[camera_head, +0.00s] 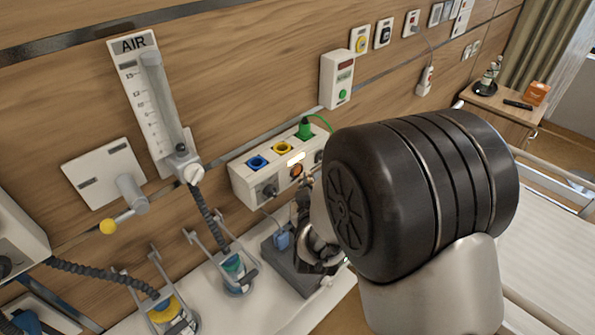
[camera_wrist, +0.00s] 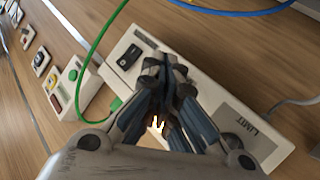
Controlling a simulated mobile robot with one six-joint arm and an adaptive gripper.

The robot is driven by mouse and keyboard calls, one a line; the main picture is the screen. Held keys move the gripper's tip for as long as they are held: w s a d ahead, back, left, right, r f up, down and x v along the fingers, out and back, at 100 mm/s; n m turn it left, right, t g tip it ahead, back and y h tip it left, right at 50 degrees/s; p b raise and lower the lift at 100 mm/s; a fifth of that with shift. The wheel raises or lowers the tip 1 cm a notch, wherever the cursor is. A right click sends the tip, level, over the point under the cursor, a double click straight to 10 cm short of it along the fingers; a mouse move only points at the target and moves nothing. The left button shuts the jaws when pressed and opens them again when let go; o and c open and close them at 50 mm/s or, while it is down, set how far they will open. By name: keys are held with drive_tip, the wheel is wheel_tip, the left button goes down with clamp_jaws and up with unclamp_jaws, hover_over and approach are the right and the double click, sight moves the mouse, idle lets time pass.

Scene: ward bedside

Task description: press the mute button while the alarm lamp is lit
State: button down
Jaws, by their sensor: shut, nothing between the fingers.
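A white wall box (camera_head: 243,184) carries blue, yellow and green sockets on top. On its front are a dark knob (camera_head: 270,191), an orange round part (camera_head: 296,171) and a pale glowing strip (camera_head: 296,158). My gripper (camera_head: 304,184) is shut and empty, in front of the box's right part. In the wrist view my gripper (camera_wrist: 166,68) is over the box (camera_wrist: 205,98), and a bright yellow-white glow (camera_wrist: 157,123) shows between its fingers. I cannot tell whether the fingertips touch the box. I cannot identify the mute button for sure; my arm and fingers hide part of the front.
A small wall unit (camera_head: 337,80) with a green button is above right. An air flowmeter (camera_head: 155,100) and suction fittings (camera_head: 233,272) are left. A green cable (camera_wrist: 95,55) loops beside the gripper. A bedside cabinet (camera_head: 500,108) and bed (camera_head: 550,245) are at right.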

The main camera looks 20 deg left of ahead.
drive_tip(key=shift+a, duration=0.15)
idle(0.5)
drive_tip(key=shift+w+a, duration=0.15)
drive_tip(key=shift+a, duration=0.1)
drive_tip(key=shift+w+a+b, duration=0.15)
drive_tip(key=shift+a+b, duration=0.15)
idle(0.7)
drive_tip(key=shift+d, duration=0.1)
drive_tip(key=shift+s+d+b, duration=0.3)
drive_tip(key=shift+d, duration=0.3)
drive_tip(key=d, duration=0.1)
drive_tip(key=s+d+b, duration=0.1)
drive_tip(key=d, duration=0.1)
drive_tip(key=s+d, duration=0.1)
drive_tip(key=shift+d+b, duration=0.3)
idle(0.8)
